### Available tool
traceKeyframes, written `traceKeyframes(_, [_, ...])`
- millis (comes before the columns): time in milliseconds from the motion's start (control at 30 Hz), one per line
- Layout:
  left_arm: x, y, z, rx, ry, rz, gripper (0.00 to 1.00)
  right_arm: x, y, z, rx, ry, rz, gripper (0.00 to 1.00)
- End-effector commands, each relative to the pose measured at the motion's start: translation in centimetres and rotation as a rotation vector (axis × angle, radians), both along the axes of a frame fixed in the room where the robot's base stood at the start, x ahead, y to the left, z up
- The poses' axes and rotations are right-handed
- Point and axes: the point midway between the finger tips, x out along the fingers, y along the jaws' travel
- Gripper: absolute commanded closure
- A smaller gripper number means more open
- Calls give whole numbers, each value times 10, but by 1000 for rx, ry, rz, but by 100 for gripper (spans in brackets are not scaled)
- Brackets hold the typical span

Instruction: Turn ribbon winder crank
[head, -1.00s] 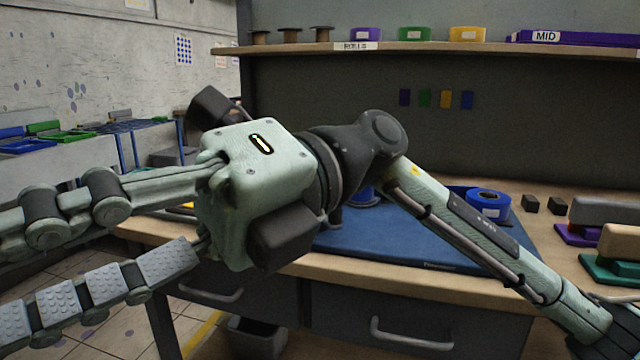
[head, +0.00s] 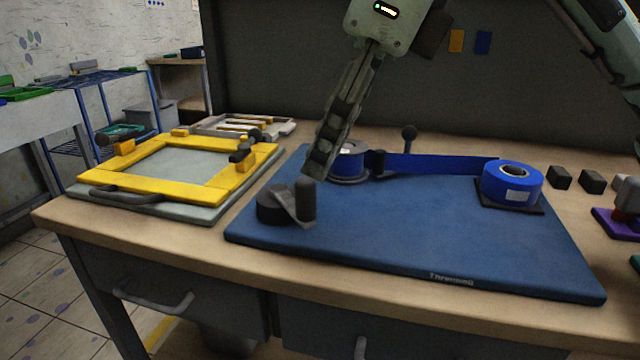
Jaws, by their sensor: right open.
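A ribbon winder stands on a blue board (head: 430,250). A blue ribbon (head: 435,164) runs from a spool (head: 348,165) at its back left to a blue roll (head: 512,184) at its right. A crank (head: 285,203) with a dark upright knob and a grey arm sits on a round dark base at the board's left front. My right gripper (head: 322,165) comes down from the top, open. Its fingers overlap in this view, with their tips just above and behind the knob. Contact with it cannot be told. My left gripper is not in view.
A yellow printing frame (head: 155,192) lies left of the board, with a tray of tools (head: 240,127) behind it. A ball-topped lever (head: 409,138) stands behind the ribbon. Small black blocks (head: 560,178) and stamps (head: 625,210) are at the right. The board's front is clear.

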Motion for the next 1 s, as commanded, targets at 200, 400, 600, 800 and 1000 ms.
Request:
traceKeyframes(200, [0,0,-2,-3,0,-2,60,3,14,-35,-1,5,3,59])
traceKeyframes(400, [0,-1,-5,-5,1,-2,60,6,22,-55,1,2,2,59])
traceKeyframes(600, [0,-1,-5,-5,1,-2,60,7,25,-60,3,2,2,59])
traceKeyframes(800, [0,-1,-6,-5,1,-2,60,7,25,-60,1,1,2,65])
traceKeyframes(1000, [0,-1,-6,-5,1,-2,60,7,25,-60,1,1,2,90])
